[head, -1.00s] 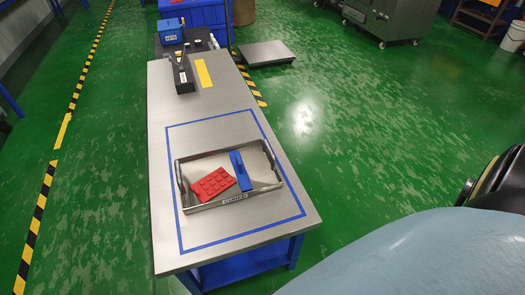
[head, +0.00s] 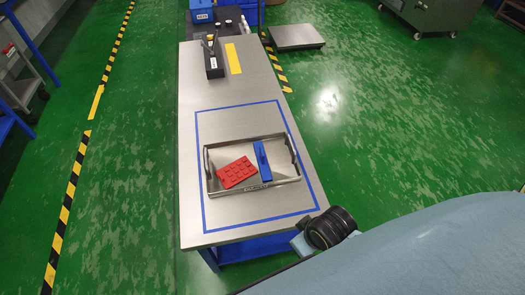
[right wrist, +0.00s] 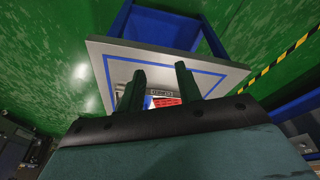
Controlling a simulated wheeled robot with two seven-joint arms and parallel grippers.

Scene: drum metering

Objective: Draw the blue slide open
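A blue bar-shaped piece (head: 262,161) lies in a shallow metal tray (head: 222,194) on the bench, to the right of a red studded plate (head: 237,173). A blue box with a white label (head: 201,12) stands at the far end. I cannot tell whether either blue thing is the slide. My right gripper (right wrist: 160,82) is open and empty in the right wrist view, its two dark fingers apart. The tray, red plate and a bit of blue show beyond and between them. The right gripper does not show in the head view; my left gripper is in no view.
The grey bench (head: 200,90) has a blue tape outline around the tray. A black holder (head: 213,62) and a yellow strip (head: 233,58) are on its far part. A low platform (head: 297,36) stands on the floor beyond.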

